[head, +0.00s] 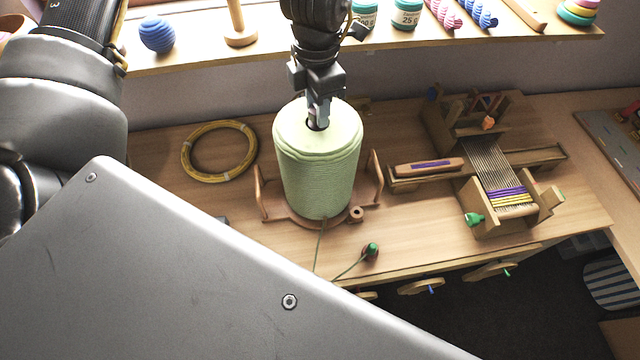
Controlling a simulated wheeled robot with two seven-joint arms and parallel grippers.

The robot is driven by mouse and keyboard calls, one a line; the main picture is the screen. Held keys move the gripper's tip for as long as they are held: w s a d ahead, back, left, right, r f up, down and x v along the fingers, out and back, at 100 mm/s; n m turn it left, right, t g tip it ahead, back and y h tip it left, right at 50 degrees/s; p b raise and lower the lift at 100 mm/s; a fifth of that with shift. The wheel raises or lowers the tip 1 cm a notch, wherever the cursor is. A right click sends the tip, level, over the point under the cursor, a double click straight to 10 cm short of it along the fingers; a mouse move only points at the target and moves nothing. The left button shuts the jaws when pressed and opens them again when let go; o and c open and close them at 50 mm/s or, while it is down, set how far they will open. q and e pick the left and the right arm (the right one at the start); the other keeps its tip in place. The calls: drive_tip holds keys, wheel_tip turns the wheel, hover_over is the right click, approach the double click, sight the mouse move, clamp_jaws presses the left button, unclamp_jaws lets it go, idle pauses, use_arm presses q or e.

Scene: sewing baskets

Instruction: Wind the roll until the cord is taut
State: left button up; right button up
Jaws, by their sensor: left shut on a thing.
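The roll (318,165) is a large pale green spool of wound cord. It stands upright in a wooden holder (262,200) with side posts on the table. My left gripper (318,122) comes down from above and is shut on the roll at the centre of its top. The cord (319,245) leaves the roll's lower front and runs toward the table's front edge. Another stretch rises to a small green-topped peg (371,250). The part between is hidden behind my grey arm link, so I cannot tell whether the cord is taut. My right gripper is not in view.
A yellow ring (219,151) lies on the table (400,235) left of the roll. A small wooden loom (490,225) with a shuttle (430,167) stands to the right. A shelf (190,58) with balls and jars runs along the back. My arm link covers the lower left.

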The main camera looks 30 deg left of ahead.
use_arm(q)
drive_tip(key=shift+m, duration=0.5)
drive_tip(key=shift+m+p, duration=0.3)
drive_tip(key=shift+m, duration=0.5)
drive_tip(key=shift+m, duration=0.3)
drive_tip(key=shift+p, duration=0.35)
drive_tip(key=shift+m, duration=0.8)
drive_tip(key=shift+m+p, duration=0.35)
drive_tip(key=shift+m, duration=0.55)
